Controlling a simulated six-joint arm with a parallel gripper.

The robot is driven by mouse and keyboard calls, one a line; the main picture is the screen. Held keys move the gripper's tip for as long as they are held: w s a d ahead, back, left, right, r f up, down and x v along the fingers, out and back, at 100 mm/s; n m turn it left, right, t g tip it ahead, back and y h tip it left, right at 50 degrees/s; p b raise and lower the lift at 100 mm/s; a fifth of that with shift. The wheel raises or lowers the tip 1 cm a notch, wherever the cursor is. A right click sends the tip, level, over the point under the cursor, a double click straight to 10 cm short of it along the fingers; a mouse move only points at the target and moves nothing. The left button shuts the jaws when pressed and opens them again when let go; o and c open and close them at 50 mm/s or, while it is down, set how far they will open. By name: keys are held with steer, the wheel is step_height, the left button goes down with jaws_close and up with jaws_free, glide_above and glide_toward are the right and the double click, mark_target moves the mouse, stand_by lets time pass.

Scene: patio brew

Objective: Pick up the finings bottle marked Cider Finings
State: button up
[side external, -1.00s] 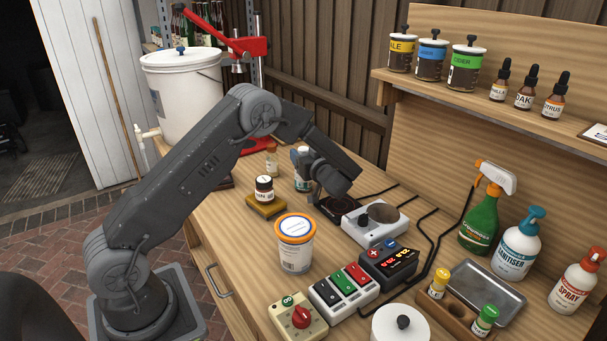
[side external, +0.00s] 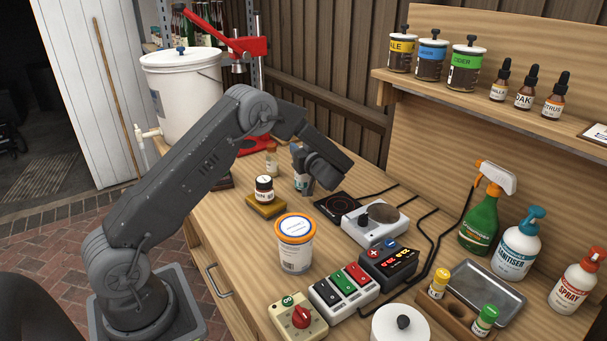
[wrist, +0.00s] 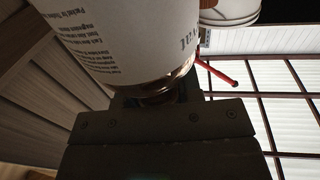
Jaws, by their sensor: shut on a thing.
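My gripper (side external: 303,184) is low over the middle back of the bench, shut on a bottle. In the wrist view the held bottle (wrist: 135,45) fills the top, with a white label, dark print and some amber glass or liquid at its end. The label print is cut off, and I cannot read Cider Finings on it. In the side view the gripper mostly hides this bottle, and I cannot tell whether it is clear of the bench.
A small bottle (side external: 271,161) stands just left of my gripper.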

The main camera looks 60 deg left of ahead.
jaws_close()
steer(key=shift+r, duration=0.15)
